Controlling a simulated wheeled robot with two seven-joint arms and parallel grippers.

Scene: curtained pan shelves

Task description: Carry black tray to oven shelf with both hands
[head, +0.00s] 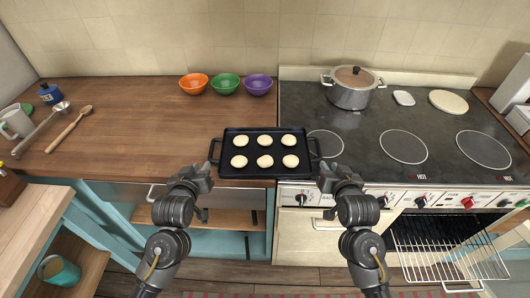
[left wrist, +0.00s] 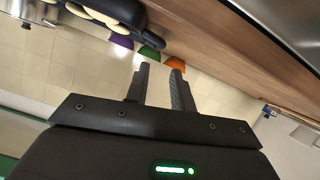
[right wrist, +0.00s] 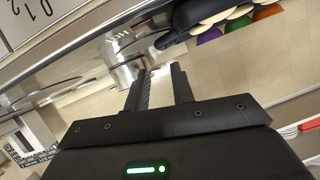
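The black tray (head: 252,150) lies on the wooden counter near its front edge, close to the stove, with several pale dough rounds on it. It has a loop handle at each end. My left gripper (head: 205,174) is open and empty, just in front of the tray's left handle. My right gripper (head: 325,173) is open and empty, just in front of the right handle. Both wrist views show the fingers apart with nothing between them. The oven rack (head: 462,268) sticks out of the open oven at the lower right.
A steel pot (head: 352,88) with a lid stands at the back of the stovetop (head: 370,130). Orange (head: 194,83), green (head: 225,83) and purple (head: 258,84) bowls stand behind the tray. A wooden spoon (head: 70,128) lies at the left.

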